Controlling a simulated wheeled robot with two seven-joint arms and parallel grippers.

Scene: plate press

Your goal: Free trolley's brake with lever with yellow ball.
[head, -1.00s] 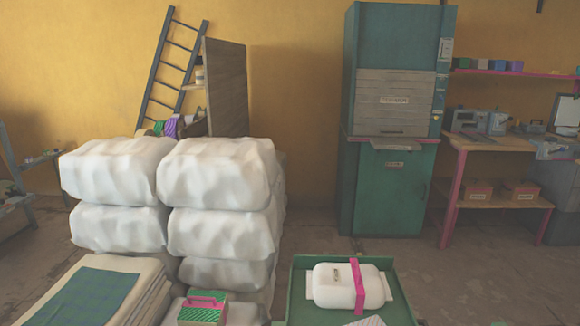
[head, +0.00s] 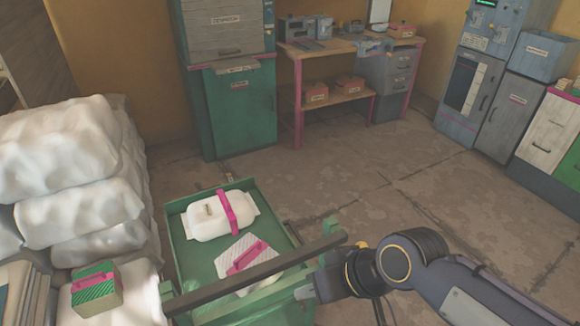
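The trolley (head: 200,264) is a green tray-topped cart at the lower middle of the head view, with a dark push bar (head: 250,276) across its near end. My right gripper (head: 306,291) comes in from the right and is beside the trolley's near right corner, just below the bar's right part. Its fingers are small and partly hidden, so I cannot tell if they are open or shut. I cannot clearly make out the lever with the yellow ball. A yellow patch shows at my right wrist, but I cannot tell whether it is part of my arm. My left gripper is out of view.
A white strapped bundle (head: 205,225) and a smaller pink-banded packet (head: 247,262) lie on the trolley. White sacks (head: 75,150) are stacked to its left, with a green box (head: 95,292) in front. A green cabinet (head: 238,112) stands behind. Floor to the right is clear.

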